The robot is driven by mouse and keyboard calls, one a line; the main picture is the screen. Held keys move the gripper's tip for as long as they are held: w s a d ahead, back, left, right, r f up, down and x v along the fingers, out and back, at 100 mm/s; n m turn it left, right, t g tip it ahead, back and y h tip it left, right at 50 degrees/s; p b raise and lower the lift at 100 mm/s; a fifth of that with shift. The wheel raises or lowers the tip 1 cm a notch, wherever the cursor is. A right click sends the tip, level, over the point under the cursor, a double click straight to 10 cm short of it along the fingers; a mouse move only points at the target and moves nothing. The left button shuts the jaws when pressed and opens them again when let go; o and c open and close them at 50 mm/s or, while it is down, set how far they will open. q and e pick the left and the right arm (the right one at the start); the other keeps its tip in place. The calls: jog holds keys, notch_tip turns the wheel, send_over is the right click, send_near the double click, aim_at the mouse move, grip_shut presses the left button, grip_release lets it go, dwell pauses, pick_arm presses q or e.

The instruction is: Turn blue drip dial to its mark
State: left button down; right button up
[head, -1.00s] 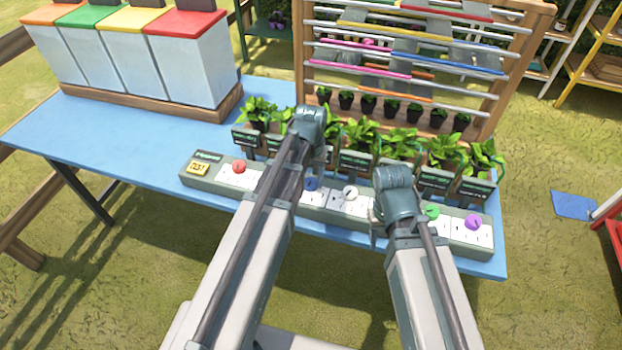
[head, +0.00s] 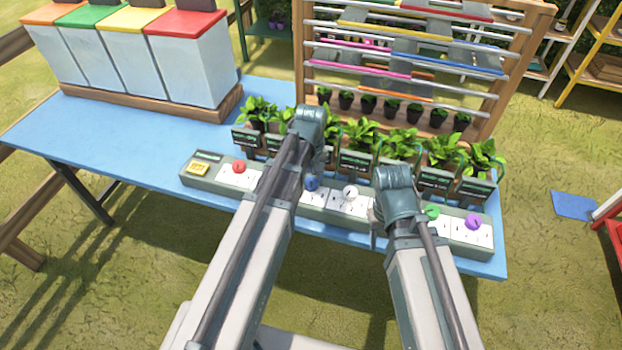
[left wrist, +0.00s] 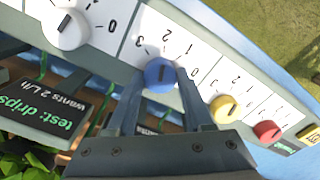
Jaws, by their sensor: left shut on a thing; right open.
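The blue dial (head: 311,183) sits on the long grey control strip (head: 213,178). In the left wrist view the blue dial (left wrist: 158,72) is between the two fingers of my left gripper (left wrist: 160,88), which is shut on it. Its dark pointer line looks roughly toward the 2 on the white scale (left wrist: 180,45), which reads 0 to 3. In the head view my left wrist hides those fingers. My right gripper (head: 378,222) is over the strip right of the white dial, open, its fingers mostly hidden. The blue dial's own sign is hidden.
White (head: 350,193), red (head: 238,167), green (head: 431,211) and purple (head: 473,222) dials share the strip; a yellow dial (left wrist: 224,108) shows in the wrist view. Potted plants (head: 400,143) and signs stand close behind. The blue table (head: 120,130) is clear on the left.

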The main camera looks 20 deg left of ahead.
aim_at(311, 182)
dwell(0.3)
pick_arm(q)
jog(key=shift+c, duration=1.4)
grip_release()
notch_tip(311, 182, up, 14)
jog(key=p, duration=1.3)
jog(key=shift+p, duration=0.4)
jog(key=shift+f, duration=0.15)
